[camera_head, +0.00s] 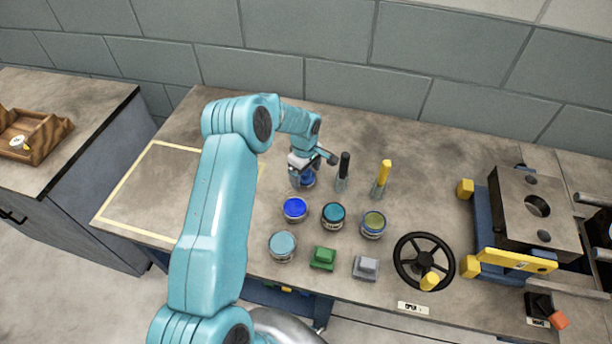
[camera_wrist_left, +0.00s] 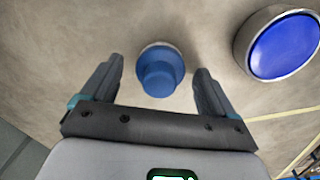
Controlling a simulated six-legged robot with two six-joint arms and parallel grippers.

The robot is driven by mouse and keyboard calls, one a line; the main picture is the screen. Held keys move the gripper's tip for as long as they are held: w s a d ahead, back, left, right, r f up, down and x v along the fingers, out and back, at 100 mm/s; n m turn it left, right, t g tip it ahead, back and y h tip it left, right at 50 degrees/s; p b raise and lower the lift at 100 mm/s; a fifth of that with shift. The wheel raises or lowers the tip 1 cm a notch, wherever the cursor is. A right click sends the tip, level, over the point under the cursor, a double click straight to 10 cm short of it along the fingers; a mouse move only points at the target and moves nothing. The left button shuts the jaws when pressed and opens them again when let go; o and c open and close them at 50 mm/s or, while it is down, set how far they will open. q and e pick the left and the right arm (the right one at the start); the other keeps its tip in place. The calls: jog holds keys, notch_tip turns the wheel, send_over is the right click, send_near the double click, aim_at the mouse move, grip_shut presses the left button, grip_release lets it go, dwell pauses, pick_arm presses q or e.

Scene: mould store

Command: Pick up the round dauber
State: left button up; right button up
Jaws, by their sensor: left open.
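The round dauber (camera_wrist_left: 161,75) is blue, with a round knob above a wider base. In the wrist view it stands on the bench between my two fingers, and I see no finger touching it. In the head view the dauber (camera_head: 308,181) shows only in part, as blue below my left gripper (camera_head: 303,173), which hides the rest. My left gripper is open and points down over it. My right gripper is not in view.
A dark-handled tool (camera_head: 344,166) and a yellow-handled tool (camera_head: 383,174) stand close to the right. A tin with blue contents (camera_head: 295,209) stands just in front, beside more tins. A handwheel (camera_head: 424,262) and a press (camera_head: 535,215) are farther right. The yellow-outlined area (camera_head: 150,190) is clear.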

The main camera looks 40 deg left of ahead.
pick_arm(q)
jog(key=shift+s+r, duration=0.1)
jog(key=shift+r, duration=0.05)
jog(key=c, duration=1.2)
jog(key=shift+o, duration=0.2)
notch_tip(320, 180, up, 20)
jog(key=b, duration=0.1)
jog(key=o, duration=0.4)
jog(key=shift+c, duration=1.4)
